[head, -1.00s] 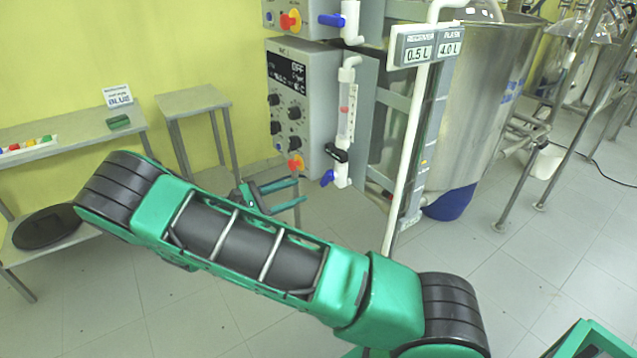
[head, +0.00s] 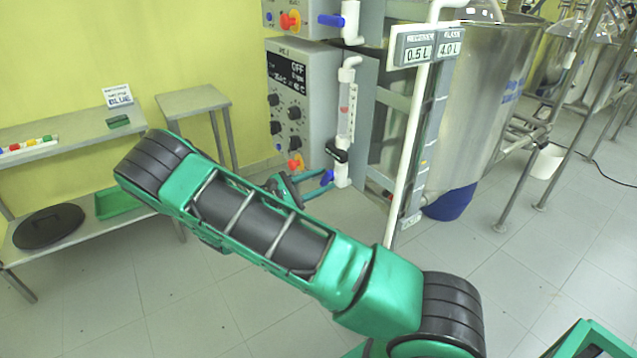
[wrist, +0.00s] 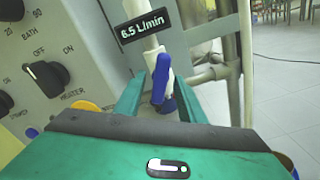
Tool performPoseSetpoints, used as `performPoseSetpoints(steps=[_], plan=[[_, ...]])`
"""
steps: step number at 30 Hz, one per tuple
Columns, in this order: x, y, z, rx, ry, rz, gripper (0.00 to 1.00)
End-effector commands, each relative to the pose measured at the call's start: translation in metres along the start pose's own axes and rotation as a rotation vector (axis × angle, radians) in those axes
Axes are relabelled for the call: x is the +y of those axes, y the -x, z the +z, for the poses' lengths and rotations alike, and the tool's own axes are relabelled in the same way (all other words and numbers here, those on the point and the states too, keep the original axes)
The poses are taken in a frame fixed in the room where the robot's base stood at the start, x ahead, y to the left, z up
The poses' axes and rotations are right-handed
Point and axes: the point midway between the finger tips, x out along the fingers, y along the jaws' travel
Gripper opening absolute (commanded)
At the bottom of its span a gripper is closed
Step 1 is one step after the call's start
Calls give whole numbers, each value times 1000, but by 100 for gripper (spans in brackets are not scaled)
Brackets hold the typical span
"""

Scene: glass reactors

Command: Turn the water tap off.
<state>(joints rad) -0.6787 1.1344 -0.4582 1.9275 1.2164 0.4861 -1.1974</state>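The water tap is a blue lever (head: 327,177) on the white pipe below the flow meter, at the middle of the head view. In the wrist view the blue lever (wrist: 161,78) stands lengthwise between my fingers, beside the white pipe. A black display (wrist: 146,24) above it reads 6.5 L/min. My gripper (wrist: 158,88) is open, with one green finger on each side of the lever and gaps visible between. In the head view my gripper (head: 318,182) is at the lever, partly hidden behind my arm.
The control box (head: 300,105) with knobs stands just left of the tap, with an orange-red knob (head: 295,163) close by. Another blue lever (head: 331,20) is higher up. A white post (head: 405,150) and a steel vessel (head: 485,110) stand to the right.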

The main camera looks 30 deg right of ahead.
Motion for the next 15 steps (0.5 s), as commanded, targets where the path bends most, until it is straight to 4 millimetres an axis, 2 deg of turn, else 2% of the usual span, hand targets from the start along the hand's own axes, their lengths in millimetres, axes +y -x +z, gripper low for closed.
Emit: performPoseSetpoints(steps=[8,10,13,15], plan=[[0,-2,0,1,0,0,36],[0,-2,0,1,0,0,24],[0,-2,0,1,0,0,0],[0,-2,0,1,0,0,0]])
